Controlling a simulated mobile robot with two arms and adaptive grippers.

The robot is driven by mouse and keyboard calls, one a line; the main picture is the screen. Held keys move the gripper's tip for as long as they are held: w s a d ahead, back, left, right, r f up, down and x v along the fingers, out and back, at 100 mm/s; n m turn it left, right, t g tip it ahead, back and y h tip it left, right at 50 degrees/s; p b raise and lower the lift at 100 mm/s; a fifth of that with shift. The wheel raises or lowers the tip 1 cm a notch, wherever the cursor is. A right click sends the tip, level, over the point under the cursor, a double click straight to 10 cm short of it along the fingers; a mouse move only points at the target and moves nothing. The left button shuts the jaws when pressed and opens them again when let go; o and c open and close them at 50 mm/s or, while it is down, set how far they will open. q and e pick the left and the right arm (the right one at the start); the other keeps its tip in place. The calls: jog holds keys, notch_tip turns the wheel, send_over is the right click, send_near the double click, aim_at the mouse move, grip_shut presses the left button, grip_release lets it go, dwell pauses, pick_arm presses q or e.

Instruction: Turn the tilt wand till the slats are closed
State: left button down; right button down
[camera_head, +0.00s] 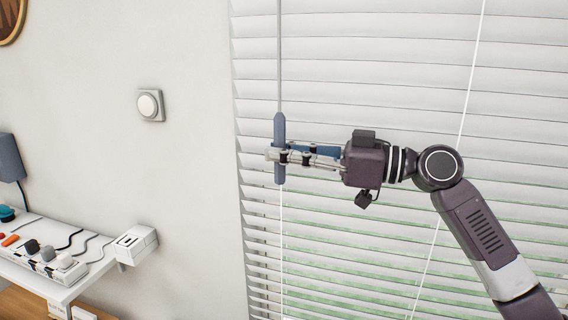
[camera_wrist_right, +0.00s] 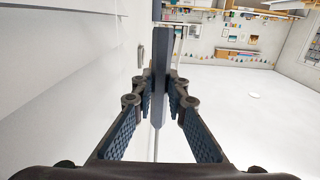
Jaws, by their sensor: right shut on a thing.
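The tilt wand (camera_head: 279,60) hangs down in front of the left part of the blind, a thin grey rod with a blue handle (camera_head: 279,128) at its lower end. My right gripper (camera_head: 279,155) reaches in from the right and is shut on the blue handle. In the right wrist view the handle (camera_wrist_right: 162,60) stands between the two finger pads. The white slats (camera_head: 390,75) of the blind are tilted, and green shows through thin gaps between the lower slats. My left gripper is in neither view.
A wall dial (camera_head: 150,105) is on the wall left of the blind. White cords (camera_head: 466,90) hang in front of the blind. The wall between dial and blind is bare.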

jog(key=shift+f, duration=0.15)
dwell(0.3)
jog(key=c, duration=1.9)
grip_release()
jog(key=shift+w+a, duration=0.1)
jog(key=shift+a, duration=0.1)
jog(key=shift+d, duration=0.15)
jog(key=v, duration=1.2)
